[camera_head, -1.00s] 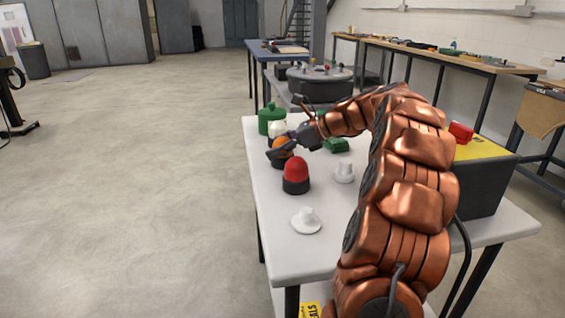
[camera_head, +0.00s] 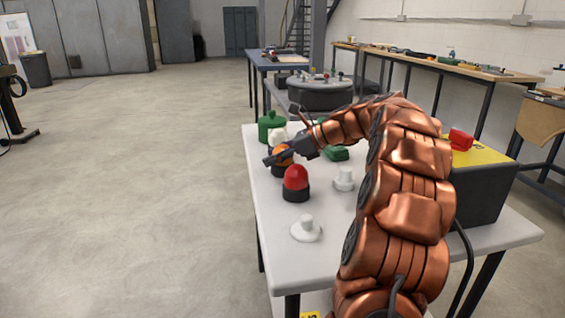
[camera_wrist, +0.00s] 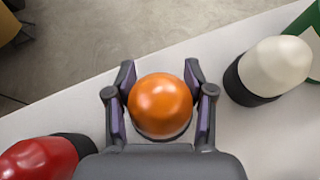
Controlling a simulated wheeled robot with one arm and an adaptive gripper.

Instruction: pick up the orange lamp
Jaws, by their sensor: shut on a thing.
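The orange lamp (camera_wrist: 160,104) has a rounded orange dome and sits between the two fingers of my gripper (camera_wrist: 160,90) in the wrist view. My gripper is shut on it, with a finger on each side of the dome. In the head view the orange lamp (camera_head: 282,154) shows partly behind my gripper (camera_head: 278,157), near the left edge of the white table (camera_head: 272,235). The lamp's lower part is mostly hidden, and I cannot tell whether it still touches the table.
A red lamp (camera_head: 296,178) with a black base stands close in front. A white lamp (camera_wrist: 275,68) and a green object (camera_head: 271,122) stand behind. White knobbed pieces (camera_head: 307,228) lie nearer. A dark box with a yellow top (camera_head: 480,185) stands at right.

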